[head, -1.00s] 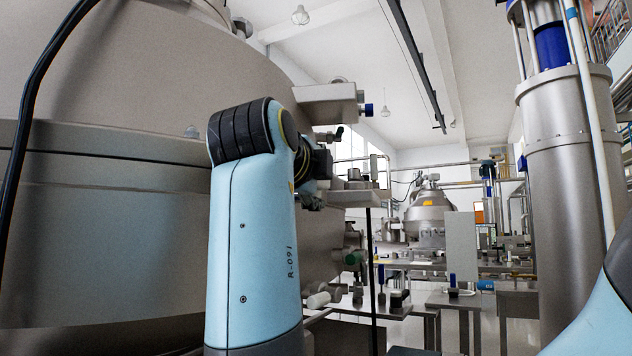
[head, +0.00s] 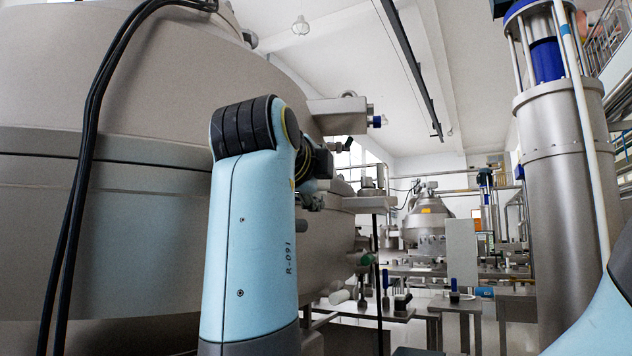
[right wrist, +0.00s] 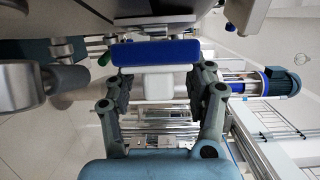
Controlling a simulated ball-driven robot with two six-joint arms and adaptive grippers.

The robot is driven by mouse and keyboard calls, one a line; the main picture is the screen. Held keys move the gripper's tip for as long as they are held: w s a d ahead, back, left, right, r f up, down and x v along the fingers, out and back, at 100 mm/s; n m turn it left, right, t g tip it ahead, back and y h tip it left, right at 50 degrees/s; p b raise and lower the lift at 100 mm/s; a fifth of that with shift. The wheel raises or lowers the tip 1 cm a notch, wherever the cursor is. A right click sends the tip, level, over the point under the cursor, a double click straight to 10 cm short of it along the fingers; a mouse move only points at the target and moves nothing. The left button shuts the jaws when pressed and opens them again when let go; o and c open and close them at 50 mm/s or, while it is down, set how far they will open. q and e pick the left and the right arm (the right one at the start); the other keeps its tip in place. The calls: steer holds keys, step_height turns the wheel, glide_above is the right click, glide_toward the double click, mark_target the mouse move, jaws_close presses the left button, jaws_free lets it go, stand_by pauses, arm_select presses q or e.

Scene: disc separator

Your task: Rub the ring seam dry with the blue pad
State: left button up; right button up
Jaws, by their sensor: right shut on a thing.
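The big grey steel separator bowl (head: 60,90) fills the left of the head view. Its ring seam (head: 120,162) runs across it as a dark horizontal line and passes behind my light-blue arm. In the right wrist view my right gripper (right wrist: 158,84) is shut on the white grip block of the blue pad (right wrist: 155,52). The pad lies level across the top, beyond the fingertips. Grey machine parts lie just past it; I cannot tell if it touches them. In the head view the pad is not visible. My left gripper is in neither view.
Black cables (head: 80,190) hang in front of the bowl. A bracket with a blue knob (head: 345,115) juts from its right side. A tall steel cylinder (head: 562,190) stands at the right, with work tables (head: 465,305) in between.

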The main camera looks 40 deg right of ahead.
mark_target(329, 182)
jaws_close()
steer(key=shift+w, duration=0.55)
steer(key=d, duration=0.4)
steer(key=shift+w+d, duration=0.25)
steer(key=shift+w, duration=0.05)
steer(key=shift+s, duration=0.5)
steer(key=shift+s+d, duration=0.25)
steer(key=shift+s, duration=1.2)
steer(key=shift+s+d, duration=0.2)
steer(key=shift+s, duration=1.25)
